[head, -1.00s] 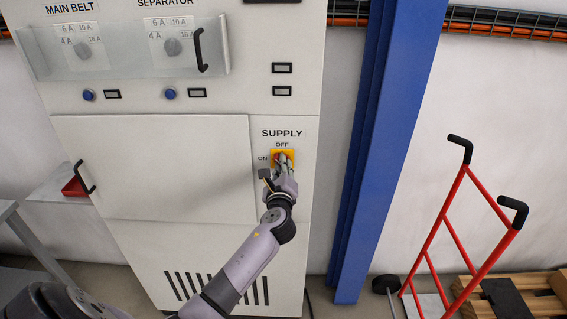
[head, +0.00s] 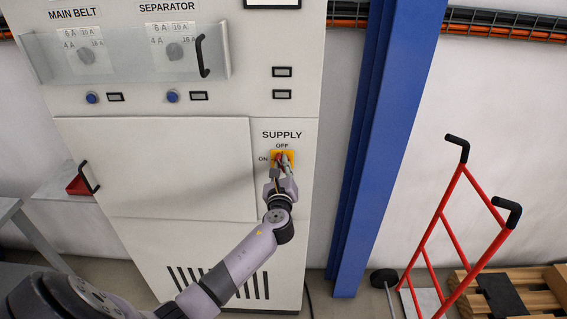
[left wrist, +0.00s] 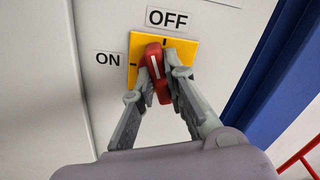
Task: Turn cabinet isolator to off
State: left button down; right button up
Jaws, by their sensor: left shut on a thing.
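The cabinet isolator is a red handle (left wrist: 157,72) on a yellow plate (left wrist: 184,51), below the word SUPPLY on the cabinet front. In the left wrist view, OFF is above the plate and ON is to its left. The handle's white line is nearly upright, its top leaning slightly left of the OFF mark. My left gripper (left wrist: 160,82) is shut on the red handle, one finger on each side. In the head view the left gripper (head: 281,163) covers part of the yellow plate (head: 274,154). My right gripper is in neither view.
The white cabinet (head: 215,235) has a closed door (head: 150,165) with a black handle left of the isolator. A clear cover (head: 125,55) spans the upper knobs. A blue column (head: 375,150) stands right of the cabinet. A red hand truck (head: 445,215) stands farther right.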

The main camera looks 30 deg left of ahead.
pick_arm(q)
jog(key=shift+f, duration=0.15)
jog(key=shift+m, duration=0.3)
jog(key=m+p, duration=0.1)
jog(key=m, duration=0.1)
jog(key=shift+m, duration=0.3)
jog(key=c, duration=2.1)
grip_release()
jog(key=shift+m, duration=0.4)
jog(key=o, duration=0.6)
jog(key=shift+c, duration=0.2)
